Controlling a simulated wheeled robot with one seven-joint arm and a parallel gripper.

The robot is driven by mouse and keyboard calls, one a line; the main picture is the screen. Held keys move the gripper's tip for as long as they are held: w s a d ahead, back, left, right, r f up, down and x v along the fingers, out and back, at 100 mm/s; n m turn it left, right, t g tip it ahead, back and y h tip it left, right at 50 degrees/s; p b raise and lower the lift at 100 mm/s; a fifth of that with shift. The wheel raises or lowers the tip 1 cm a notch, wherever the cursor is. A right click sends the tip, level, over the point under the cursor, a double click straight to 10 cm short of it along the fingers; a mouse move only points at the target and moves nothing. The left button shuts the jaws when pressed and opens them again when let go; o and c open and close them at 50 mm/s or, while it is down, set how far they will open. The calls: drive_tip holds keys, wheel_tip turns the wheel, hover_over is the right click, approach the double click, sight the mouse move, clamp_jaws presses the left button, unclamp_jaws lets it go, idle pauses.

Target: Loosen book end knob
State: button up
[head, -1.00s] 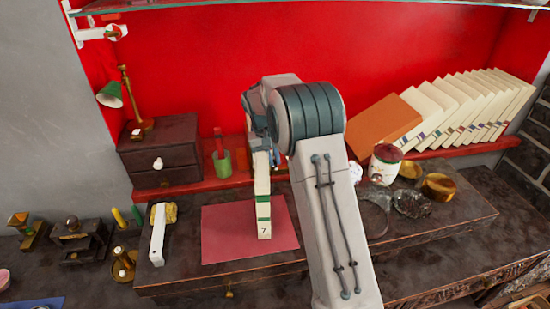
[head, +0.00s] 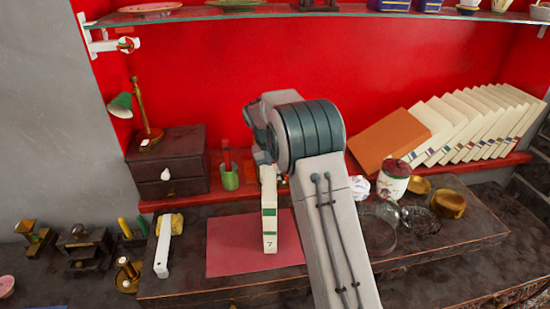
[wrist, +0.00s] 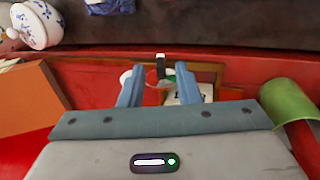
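My gripper (wrist: 159,86) shows in the wrist view with its two blue-grey fingers apart. Between and just beyond the fingertips are a small dark upright piece (wrist: 160,67) and a brass-edged frame with white and dark parts (wrist: 195,80). I cannot tell which of these is the book end knob, or whether a finger touches it. A white book with a green band and a 7 (head: 269,222) stands on the red mat (head: 230,255).
A green cup (wrist: 288,103) is close right of my gripper and an orange book (wrist: 30,97) is left. In the head view a drawer box (head: 166,160) stands left, a row of white books (head: 475,125) right, and a glass shelf (head: 330,17) above.

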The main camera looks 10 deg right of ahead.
drive_tip(key=v, duration=1.3)
drive_tip(key=shift+r, duration=0.1)
